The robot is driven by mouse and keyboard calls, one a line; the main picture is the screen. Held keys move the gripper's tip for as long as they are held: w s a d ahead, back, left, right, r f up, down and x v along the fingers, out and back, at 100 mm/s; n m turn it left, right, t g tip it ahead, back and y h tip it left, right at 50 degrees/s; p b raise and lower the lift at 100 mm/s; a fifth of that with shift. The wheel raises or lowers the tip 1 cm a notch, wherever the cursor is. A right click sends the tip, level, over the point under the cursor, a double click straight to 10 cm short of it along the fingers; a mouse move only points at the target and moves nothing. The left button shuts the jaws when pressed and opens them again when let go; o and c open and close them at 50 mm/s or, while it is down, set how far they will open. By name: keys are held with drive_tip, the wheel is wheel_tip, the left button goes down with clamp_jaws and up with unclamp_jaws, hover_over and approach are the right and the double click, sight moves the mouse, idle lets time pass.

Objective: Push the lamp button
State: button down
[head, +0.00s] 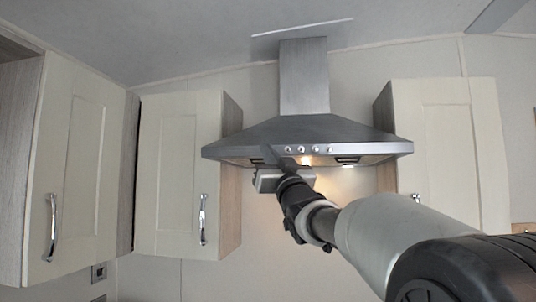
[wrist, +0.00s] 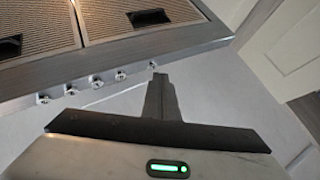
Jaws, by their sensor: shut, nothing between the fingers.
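The lamp button is one of a row of small round buttons (head: 301,149) on the front edge of the grey range hood (head: 335,128); I cannot tell which one. In the wrist view the buttons (wrist: 97,82) run along the hood's edge. My gripper (wrist: 158,77) is shut and empty, its fingertips just below the rightmost button (wrist: 153,65) in that view. I cannot tell whether they touch it. In the head view my gripper (head: 269,156) is in front of the hood's lower edge, left of the visible buttons, and may hide some.
Cream wall cabinets (head: 178,170) (head: 446,140) stand on both sides of the hood. Mesh filters (wrist: 120,15) show on its underside. Warm light falls on the wall (head: 340,215) below the hood. The space in front of the hood is otherwise clear.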

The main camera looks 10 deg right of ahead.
drive_tip(key=s+a+b, duration=0.2)
drive_tip(key=s+b, duration=0.2)
drive_tip(key=s, duration=0.1)
drive_tip(key=shift+s+b, duration=0.3)
drive_tip(key=shift+s, duration=0.05)
idle(0.3)
